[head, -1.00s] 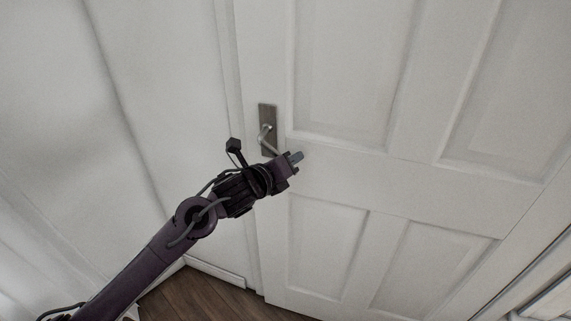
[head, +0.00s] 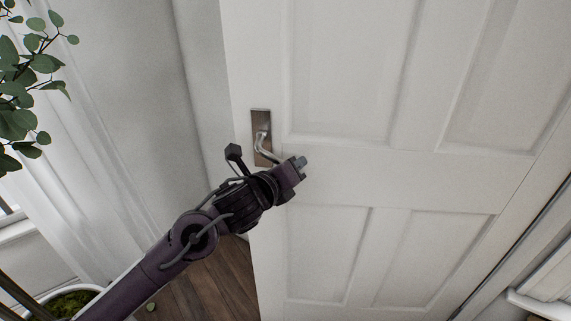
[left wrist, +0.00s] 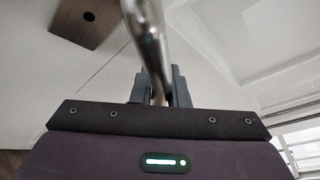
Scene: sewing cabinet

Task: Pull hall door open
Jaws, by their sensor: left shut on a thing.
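The hall door (head: 345,170) is a white panelled door that fills the middle and right of the head view. Its metal lever handle (head: 263,146) sits on a rectangular plate (head: 260,120) near the door's left edge. My left gripper (head: 298,166) is at the free end of the lever. In the left wrist view the lever (left wrist: 149,40) runs down between the fingers of my left gripper (left wrist: 157,90), which is shut on it. The door's left edge stands apart from the wall behind. My right gripper is not in view.
A leafy plant (head: 22,95) is at the upper left, and a pot with green moss (head: 68,303) is at the lower left. Wooden floor (head: 215,285) shows left of the door. White trim (head: 540,300) is at the lower right.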

